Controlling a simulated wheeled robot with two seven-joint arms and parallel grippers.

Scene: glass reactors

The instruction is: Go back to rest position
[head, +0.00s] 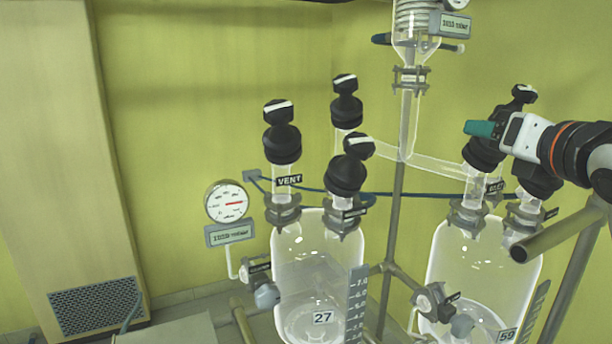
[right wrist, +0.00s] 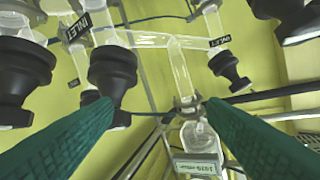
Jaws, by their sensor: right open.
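My right gripper (head: 482,129) comes in from the right in the head view, with its teal fingers in front of or beside a black valve knob (head: 487,152) on the right reactor (head: 470,275). In the right wrist view, the two green fingers of that gripper (right wrist: 160,108) are spread apart with nothing held between them. A black knob (right wrist: 112,68) shows by the left fingertip; I cannot tell whether they touch. My left gripper is not in view.
The left glass reactor (head: 312,255) carries several black knobs, one of them a vent knob (head: 281,135). A round gauge (head: 228,203) is at its left. A glass column (head: 407,110) stands behind. A metal frame tube (head: 555,235) lies below my right arm. The wall area at left is clear.

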